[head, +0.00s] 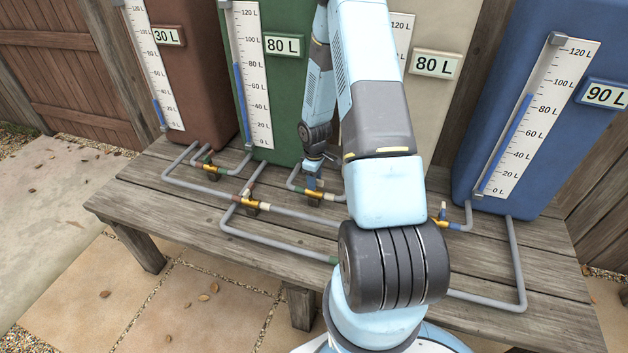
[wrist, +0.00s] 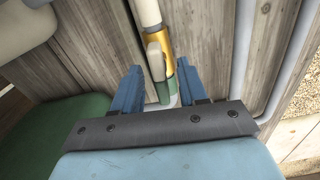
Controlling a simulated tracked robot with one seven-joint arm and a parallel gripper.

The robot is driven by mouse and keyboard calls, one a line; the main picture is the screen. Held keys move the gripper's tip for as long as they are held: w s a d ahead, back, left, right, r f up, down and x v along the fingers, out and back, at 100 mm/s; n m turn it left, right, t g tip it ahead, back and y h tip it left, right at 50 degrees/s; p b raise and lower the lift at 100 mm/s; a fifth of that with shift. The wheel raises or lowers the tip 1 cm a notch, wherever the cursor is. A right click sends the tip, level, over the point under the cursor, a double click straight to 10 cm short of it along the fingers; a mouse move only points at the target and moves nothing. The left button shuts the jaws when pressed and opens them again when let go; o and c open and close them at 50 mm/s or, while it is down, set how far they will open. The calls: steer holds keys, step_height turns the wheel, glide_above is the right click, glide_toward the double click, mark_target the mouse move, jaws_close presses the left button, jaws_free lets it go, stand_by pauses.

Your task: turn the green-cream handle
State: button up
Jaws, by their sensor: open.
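The green-cream handle (wrist: 157,62) shows in the wrist view, with a pale cream upper part and a green lower end. It sits over a brass valve (wrist: 167,48) and lies roughly along the pipe. My gripper (wrist: 159,70) is open, with one blue finger on each side of the handle; I see no clear contact. In the head view my gripper (head: 312,182) is down at the brass valve (head: 326,195) in front of the green tank (head: 285,110), and it hides most of the handle there.
Other brass valves with small handles stand left (head: 207,168), nearer the front (head: 250,203) and right (head: 455,226). Grey pipes (head: 285,242) run low over the wooden bench (head: 150,205). Brown, cream (head: 440,110) and blue (head: 540,80) tanks line the back. My arm covers the middle.

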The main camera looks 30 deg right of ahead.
steer(key=shift+f, duration=0.1)
jaws_close()
stand_by(0.4)
steer(key=shift+m, duration=0.4)
steer(key=m, duration=0.3)
steer(key=shift+m, duration=0.4)
steer(key=m, duration=0.3)
steer(key=shift+m, duration=0.3)
steer(key=m, duration=0.4)
steer(key=shift+m, duration=2.2)
